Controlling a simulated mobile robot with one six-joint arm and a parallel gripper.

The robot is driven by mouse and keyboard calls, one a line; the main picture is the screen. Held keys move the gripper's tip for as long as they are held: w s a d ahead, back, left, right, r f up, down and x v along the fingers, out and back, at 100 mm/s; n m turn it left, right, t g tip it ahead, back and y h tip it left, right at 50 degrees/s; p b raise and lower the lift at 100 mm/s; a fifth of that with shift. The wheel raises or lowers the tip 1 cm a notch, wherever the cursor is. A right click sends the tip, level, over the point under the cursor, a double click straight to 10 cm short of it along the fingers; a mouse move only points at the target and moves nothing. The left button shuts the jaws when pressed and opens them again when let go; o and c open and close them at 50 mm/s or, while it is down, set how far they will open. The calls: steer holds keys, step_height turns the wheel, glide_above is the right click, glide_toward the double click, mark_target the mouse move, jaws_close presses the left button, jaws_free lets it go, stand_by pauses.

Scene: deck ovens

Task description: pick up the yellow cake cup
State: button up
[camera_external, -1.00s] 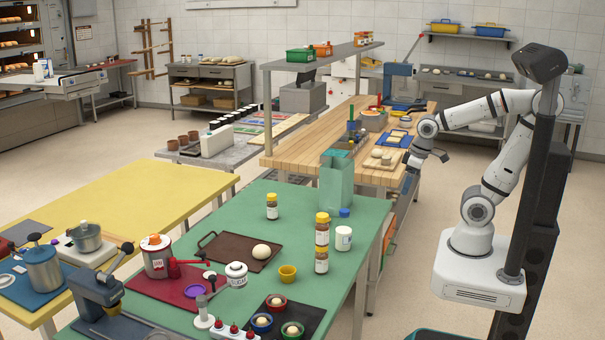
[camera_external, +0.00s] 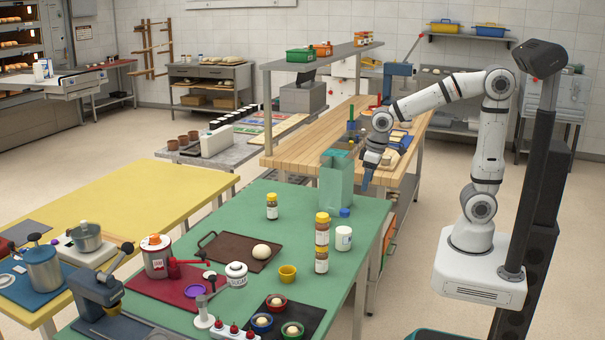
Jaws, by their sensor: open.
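The yellow cake cup (camera_external: 288,274) is a small open cup standing upright on the green table (camera_external: 322,283). It is left of the stacked yellow-lidded jars (camera_external: 321,242) and right of the white sugar pot. My gripper (camera_external: 366,184) points down above the far right corner of the green table, behind and to the right of the cup and well apart from it. It is open and holds nothing that I can see. Its fingers look small and dark at this distance.
A green paper bag (camera_external: 335,187), a white jar (camera_external: 343,238) and a blue-capped bottle stand between my gripper and the cup. A black tray (camera_external: 298,312) with several coloured cups of dough is in front. A brown board (camera_external: 226,258) with a dough ball lies left.

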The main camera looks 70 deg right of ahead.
steer(key=shift+n, duration=0.3)
steer(key=w+a, duration=0.2)
steer(key=w+a+f, duration=0.1)
steer(key=w+a, duration=0.3)
steer(key=a, duration=0.1)
steer(key=shift+w+f, duration=0.25)
steer(key=shift+w, duration=0.05)
steer(key=w+a+f, duration=0.3)
steer(key=w+a, duration=0.2)
steer(key=a, duration=0.2)
steer(key=n, duration=0.1)
glide_toward(287, 271)
steer(key=a+f, duration=0.1)
steer(key=shift+g, duration=0.3)
steer(key=f, duration=0.2)
steer(key=f+p, duration=0.1)
steer(key=f, duration=0.2)
steer(key=a+f, duration=0.1)
steer(key=f, duration=0.1)
steer(key=shift+w+f, duration=0.15)
steer(key=shift+w, duration=0.2)
steer(key=c, duration=1)
